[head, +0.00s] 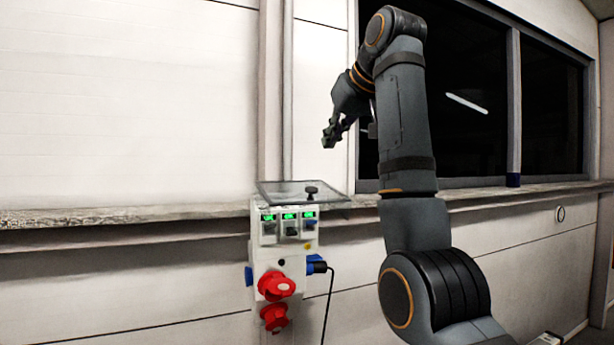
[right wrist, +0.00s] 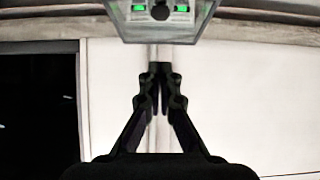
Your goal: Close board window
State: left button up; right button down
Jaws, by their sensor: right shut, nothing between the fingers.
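The power board (head: 283,245) is a white box on the wall with several green-lit displays in its upper part. Its clear board window (head: 290,191) is swung up and stands out roughly flat above the displays, with a dark knob (head: 311,190) on it. My right gripper (head: 329,138) is above the window, apart from it, shut and empty. In the right wrist view the shut fingertips (right wrist: 160,74) point toward the window (right wrist: 160,38), which shows at the top edge with green displays behind it. My left gripper is not in view.
Red sockets (head: 276,286) and a blue plug (head: 316,264) with a black cable stick out of the board's lower part. A stone-like ledge (head: 130,215) runs along the wall. Dark glazed windows (head: 470,100) are behind my right arm. The wall left of the board is clear.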

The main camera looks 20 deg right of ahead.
pick_arm(q)
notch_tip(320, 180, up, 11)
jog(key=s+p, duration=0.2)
jog(key=p, duration=0.8)
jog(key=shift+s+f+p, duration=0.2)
jog(key=shift+p, duration=0.1)
pick_arm(e)
jog(key=w+f, duration=0.7)
jog(key=f, duration=0.1)
jog(key=shift+w+f, duration=0.2)
jog(key=shift+w, duration=0.15)
